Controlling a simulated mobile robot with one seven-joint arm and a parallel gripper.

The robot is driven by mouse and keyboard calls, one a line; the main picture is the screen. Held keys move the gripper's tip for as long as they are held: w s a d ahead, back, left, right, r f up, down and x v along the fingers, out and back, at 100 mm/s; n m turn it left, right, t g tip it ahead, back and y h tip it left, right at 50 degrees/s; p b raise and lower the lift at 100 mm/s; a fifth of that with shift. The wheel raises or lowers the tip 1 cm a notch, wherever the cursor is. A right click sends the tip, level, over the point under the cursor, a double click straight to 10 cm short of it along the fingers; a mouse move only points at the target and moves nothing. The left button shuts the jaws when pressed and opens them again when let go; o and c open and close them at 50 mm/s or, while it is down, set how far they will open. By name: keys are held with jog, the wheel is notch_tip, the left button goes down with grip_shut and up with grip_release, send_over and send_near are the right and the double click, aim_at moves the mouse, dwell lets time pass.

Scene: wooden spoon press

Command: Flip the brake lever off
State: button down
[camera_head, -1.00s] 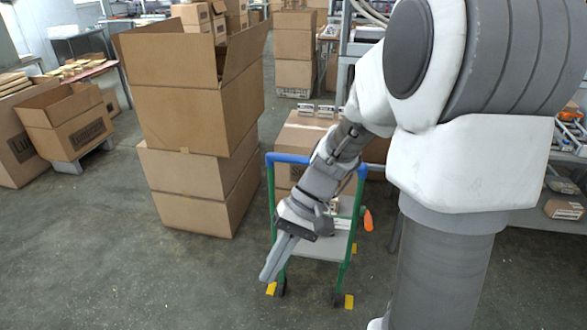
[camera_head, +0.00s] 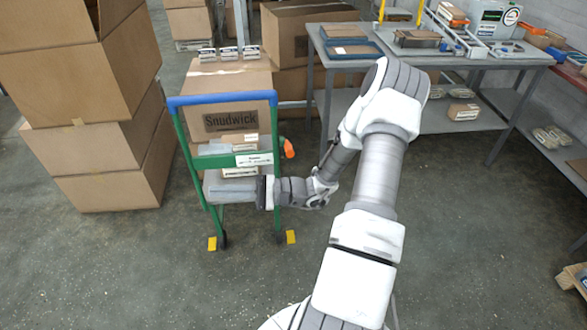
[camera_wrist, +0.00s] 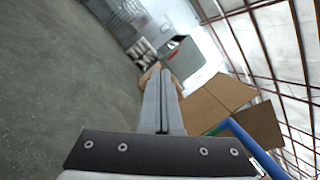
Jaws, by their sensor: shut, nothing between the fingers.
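The cart has a green frame (camera_head: 187,150) and a blue top handle (camera_head: 222,97). Low by its wheels are a left yellow tab (camera_head: 213,243) and a right yellow tab (camera_head: 291,237); these may be brake levers, but I cannot tell which is meant or its setting. My gripper (camera_head: 207,187) points left across the near side of the cart, its tips by the left green upright and above the left tab. In the wrist view my gripper (camera_wrist: 163,76) has its two grey fingers together and empty. The blue handle also shows there at lower right (camera_wrist: 250,146); no yellow tab shows there.
The cart carries a large carton (camera_head: 225,105) marked Snudwick. An orange object (camera_head: 288,148) sticks out at its right side. Tall stacked cartons (camera_head: 85,120) stand left. A grey worktable (camera_head: 340,60) stands behind at right. The floor (camera_head: 150,270) in front is clear.

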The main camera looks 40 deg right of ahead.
jog(key=s+d+f+m+t+h+b, duration=0.1)
jog(key=d+f+m+t+h, duration=0.4)
jog(key=d+f+m+h, duration=0.5)
jog(key=s+d+f+m+t+h+b, duration=0.2)
jog(key=d+f+m+t+h, duration=0.4)
jog(key=d+f+m+h, duration=0.4)
jog(key=d+m+h+b, duration=0.1)
jog(key=d+m+h, duration=0.1)
jog(key=h, duration=0.4)
jog(key=shift+d+m+b, duration=0.3)
jog(key=shift+m+b, duration=0.05)
jog(key=shift+m, duration=0.55)
jog(key=b, duration=0.3)
send_near(286, 147)
notch_tip(286, 147, down, 4)
jog(key=w+d, duration=0.3)
jog(key=r, duration=0.2)
jog(key=w+r, duration=0.1)
jog(key=shift+w+r+b, duration=0.25)
jog(key=shift+r+b, duration=0.05)
jog(key=shift+r, duration=0.1)
jog(key=shift+r+p, duration=0.2)
jog(key=shift+p, duration=0.1)
